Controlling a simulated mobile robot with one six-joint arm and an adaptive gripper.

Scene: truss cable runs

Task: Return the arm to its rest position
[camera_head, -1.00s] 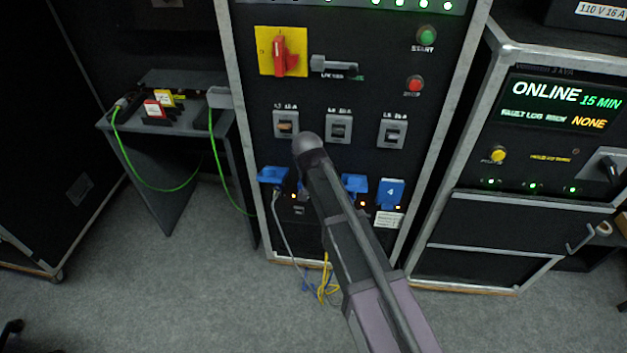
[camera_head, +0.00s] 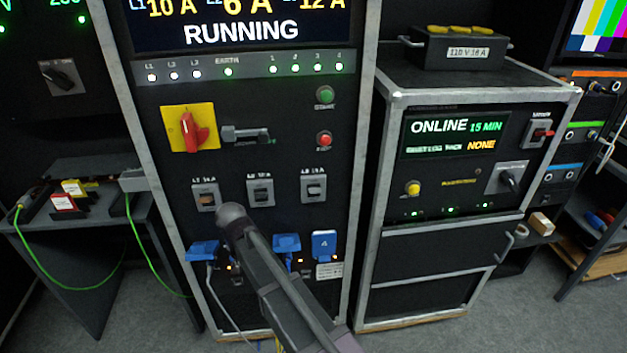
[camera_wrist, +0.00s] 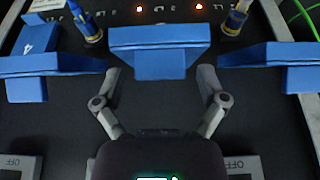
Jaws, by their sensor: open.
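My arm (camera_head: 277,285) reaches up from the bottom of the head view toward the lower front of the black power rack (camera_head: 290,180). In that view its end covers my gripper's jaws. In the wrist view my gripper (camera_wrist: 158,82) has its two fingers spread apart with nothing between them. A blue socket cover (camera_wrist: 152,52) lies just beyond the fingertips, and other blue covers (camera_wrist: 52,62) (camera_wrist: 268,68) are to its left and right. I cannot tell whether a finger touches any cover.
The rack carries a red rotary switch (camera_head: 192,131), breakers (camera_head: 260,192) and a RUNNING display (camera_head: 240,33). A second rack (camera_head: 450,150) stands to the right. A small table (camera_head: 100,195) with green cables is at left. Grey floor (camera_head: 500,315) is open at the lower right.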

